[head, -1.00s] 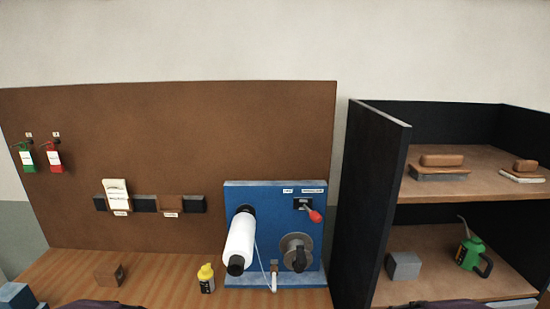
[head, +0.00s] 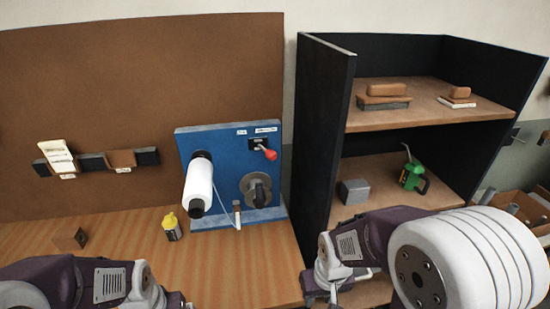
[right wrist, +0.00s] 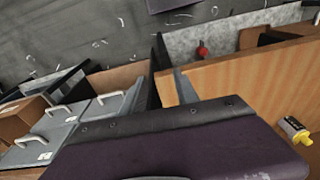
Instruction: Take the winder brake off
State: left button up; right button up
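The blue loom panel (head: 220,150) stands on the wooden bench in the head view. A lever with a red knob (head: 269,154) sticks out of a dark plate at its upper right, slanting down to the right. Below it is a grey disc with a dark handle (head: 257,190). A white roll (head: 199,184) sits at the panel's left. The labels are too small to read. My right gripper (head: 322,262) is low, right of the panel and apart from it; its fingers are not clear. My left arm shows at bottom left, but its fingers do not show.
A black shelf unit (head: 328,120) stands right of the panel, holding a grey block (head: 354,191) and a green oil can (head: 413,175). A yellow-topped bottle (head: 171,227) and a brown block (head: 70,238) stand on the bench (head: 130,225). The bench front is mostly clear.

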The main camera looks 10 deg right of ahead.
jog(key=c, duration=0.5)
jog(key=shift+w+m, duration=0.2)
jog(key=shift+m, duration=0.5)
grip_shut()
jog(key=w+r+m+t+b, duration=0.2)
jog(key=w+r+m+t, duration=0.3)
jog(key=w+m, duration=0.3)
jog(key=w+r+m+t+b, duration=0.2)
jog(key=w+r+m+t, duration=0.25)
jog(key=w, duration=0.55)
jog(key=w+r+m+t+y+b, duration=0.1)
jog(key=w+r+m+t+b, duration=0.4)
jog(key=r+b, duration=0.5)
jog(key=shift+w+a+r+t+y, duration=0.25)
jog(key=shift+w+a+t, duration=0.25)
jog(key=shift+t, duration=0.25)
jog(key=shift+w, duration=0.1)
